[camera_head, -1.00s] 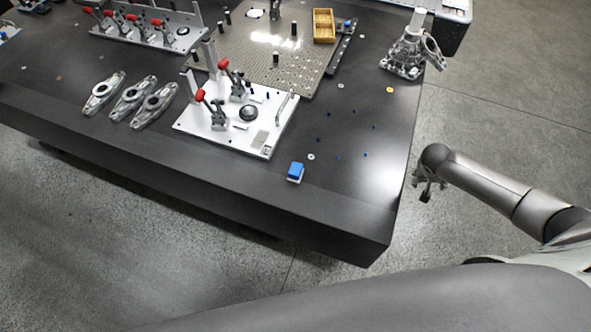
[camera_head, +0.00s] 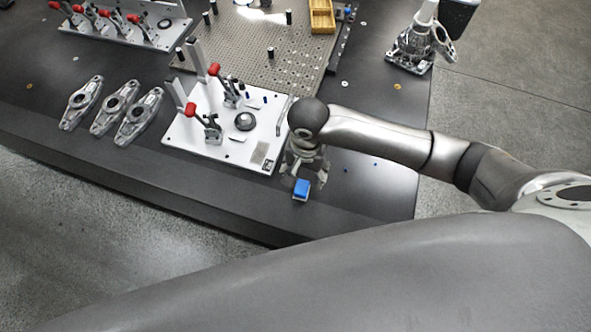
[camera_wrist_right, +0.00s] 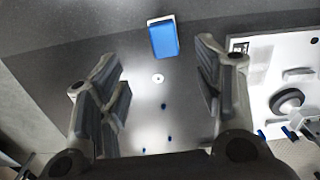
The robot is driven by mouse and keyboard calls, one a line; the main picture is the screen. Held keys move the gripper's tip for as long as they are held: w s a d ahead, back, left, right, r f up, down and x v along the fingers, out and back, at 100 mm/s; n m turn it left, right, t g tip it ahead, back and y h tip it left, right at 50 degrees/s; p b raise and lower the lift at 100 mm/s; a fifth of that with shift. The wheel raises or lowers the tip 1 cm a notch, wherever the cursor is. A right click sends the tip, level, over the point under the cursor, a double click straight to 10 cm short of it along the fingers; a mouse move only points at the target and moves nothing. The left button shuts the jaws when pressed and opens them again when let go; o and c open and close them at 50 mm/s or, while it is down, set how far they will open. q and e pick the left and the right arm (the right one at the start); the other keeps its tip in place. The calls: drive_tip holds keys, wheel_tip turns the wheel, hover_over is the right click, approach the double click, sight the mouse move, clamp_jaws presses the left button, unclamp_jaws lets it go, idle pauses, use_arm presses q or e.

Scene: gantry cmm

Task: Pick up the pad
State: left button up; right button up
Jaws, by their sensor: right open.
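The pad (camera_head: 302,187) is a small block with a blue top and a white base, lying on the dark table near its front edge. In the right wrist view the pad (camera_wrist_right: 163,38) lies beyond the fingertips, near the top middle. My right gripper (camera_head: 303,168) is over the table just behind the pad, pointing down. In the right wrist view the right gripper (camera_wrist_right: 160,70) is open, with nothing between its fingers. Whether a finger touches the pad in the head view I cannot tell. My left gripper is not in view.
A white fixture plate (camera_head: 222,150) with red-handled clamps stands close beside the right gripper. Several metal castings (camera_head: 138,117) lie to the left. A perforated plate (camera_head: 262,50) with a yellow bin (camera_head: 322,17) is behind. A washer (camera_wrist_right: 158,78) and small blue pins lie on the table.

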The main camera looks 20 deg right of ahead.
sight(302, 187)
drive_tip(key=shift+s+a+f, duration=0.1)
drive_tip(key=shift+a+f, duration=0.05)
drive_tip(key=shift+f, duration=0.35)
drive_tip(key=shift+a+f, duration=0.15)
drive_tip(key=shift+f, duration=0.3)
drive_tip(key=shift+s+d+f, duration=0.1)
drive_tip(key=shift+s+f, duration=0.2)
drive_tip(key=shift+f, duration=0.35)
drive_tip(key=shift+s+f, duration=0.25)
drive_tip(key=shift+f, duration=0.35)
drive_tip(key=shift+w+f, duration=0.2)
drive_tip(key=shift+f, duration=0.1)
drive_tip(key=f, duration=0.2)
drive_tip(key=w+f, duration=0.1)
drive_tip(key=f, duration=0.1)
drive_tip(key=shift+f, duration=0.3)
drive_tip(key=shift+w+f, duration=0.1)
drive_tip(key=shift+f, duration=0.1)
drive_tip(key=shift+c, duration=0.5)
drive_tip(key=c, duration=0.5)
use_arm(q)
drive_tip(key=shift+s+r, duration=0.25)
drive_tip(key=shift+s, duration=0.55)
use_arm(e)
drive_tip(key=c, duration=0.5)
